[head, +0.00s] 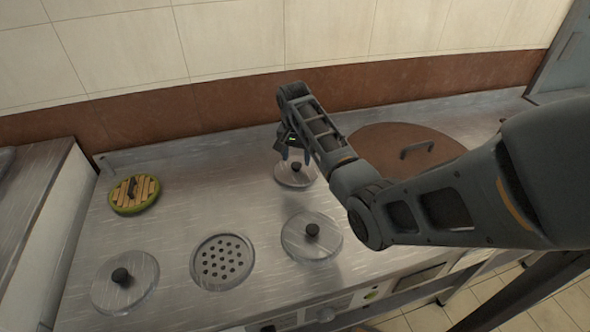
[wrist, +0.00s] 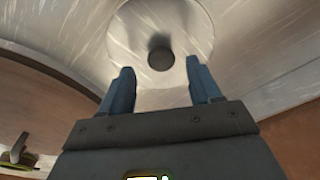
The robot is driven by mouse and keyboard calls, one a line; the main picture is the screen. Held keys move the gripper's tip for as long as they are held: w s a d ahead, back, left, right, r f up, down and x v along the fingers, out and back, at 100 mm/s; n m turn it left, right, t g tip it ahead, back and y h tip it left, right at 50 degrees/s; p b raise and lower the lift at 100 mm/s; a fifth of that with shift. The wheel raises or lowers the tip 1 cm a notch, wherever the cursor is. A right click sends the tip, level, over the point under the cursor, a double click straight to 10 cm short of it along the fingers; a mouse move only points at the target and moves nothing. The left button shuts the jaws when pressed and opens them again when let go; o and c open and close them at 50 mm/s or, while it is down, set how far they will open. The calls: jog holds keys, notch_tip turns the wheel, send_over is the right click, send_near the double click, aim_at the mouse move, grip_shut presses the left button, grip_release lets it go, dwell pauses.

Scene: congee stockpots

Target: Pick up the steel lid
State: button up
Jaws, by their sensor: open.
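Three round steel lids with black knobs show on the steel counter in the head view: a back one (head: 291,180), a middle one (head: 297,248) and a front left one (head: 140,270). My gripper (head: 295,155) is open and empty, pointing down just above the back lid, and partly hides it. In the wrist view, the lid beneath (wrist: 190,22) shows with its dark round knob (wrist: 161,56). The knob appears in line with the gap between my two fingers (wrist: 162,82), beyond the tips. I see no contact.
A large brown round lid (head: 385,140) with a bar handle lies right of my gripper, partly behind my arm. A perforated drain plate (head: 222,262) is between the front lids. A green-rimmed slatted lid (head: 135,194) is at the left. A tiled wall (head: 230,40) runs behind.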

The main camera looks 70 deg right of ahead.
aim_at(296, 164)
notch_tip(296, 164, down, 3)
jog(key=shift+w+d+f, duration=0.1)
jog(key=shift+d+f, duration=0.05)
jog(key=c, duration=1.1)
jog(key=shift+c, duration=0.2)
